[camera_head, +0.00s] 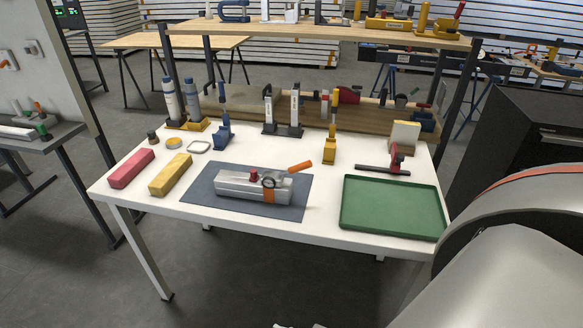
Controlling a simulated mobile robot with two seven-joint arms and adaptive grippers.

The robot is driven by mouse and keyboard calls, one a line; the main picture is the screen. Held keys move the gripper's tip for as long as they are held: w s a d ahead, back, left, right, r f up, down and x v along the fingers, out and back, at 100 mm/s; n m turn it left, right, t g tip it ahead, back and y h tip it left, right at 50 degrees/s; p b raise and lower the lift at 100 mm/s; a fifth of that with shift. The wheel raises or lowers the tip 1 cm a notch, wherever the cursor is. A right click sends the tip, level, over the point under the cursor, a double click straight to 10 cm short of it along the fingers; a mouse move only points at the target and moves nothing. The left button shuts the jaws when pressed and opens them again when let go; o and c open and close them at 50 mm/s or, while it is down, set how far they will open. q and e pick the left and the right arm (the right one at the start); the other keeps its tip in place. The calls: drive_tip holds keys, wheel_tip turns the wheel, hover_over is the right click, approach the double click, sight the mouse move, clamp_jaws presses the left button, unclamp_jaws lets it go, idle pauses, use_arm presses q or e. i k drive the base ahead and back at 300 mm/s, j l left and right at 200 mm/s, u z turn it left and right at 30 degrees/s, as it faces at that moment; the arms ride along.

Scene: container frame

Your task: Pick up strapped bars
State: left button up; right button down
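The strapped bars (235,187) appear as a silver-grey bundle lying lengthwise on a dark grey mat (212,205) in the middle of the white table. An orange band shows around the right part of the bundle. A small red piece and a dark round ring sit on or against its top and front. An orange handle (300,166) lies just behind its right end. A large grey rounded part, probably my own arm, fills the lower right.
A green tray (345,221) lies empty on the table's right. Red (131,168) and yellow (170,175) blocks lie left of the mat. Bottles, clamps and a yellow-based tool (329,150) stand along the back. A red-and-black tool (382,169) lies behind the tray.

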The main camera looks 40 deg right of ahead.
sight(271, 188)
drive_tip(key=i+j+z, duration=0.15)
drive_tip(key=i, duration=0.2)
drive_tip(key=i+j+z, duration=0.15)
drive_tip(key=i, duration=0.25)
drive_tip(key=i+j+z, duration=0.15)
drive_tip(key=i, duration=0.2)
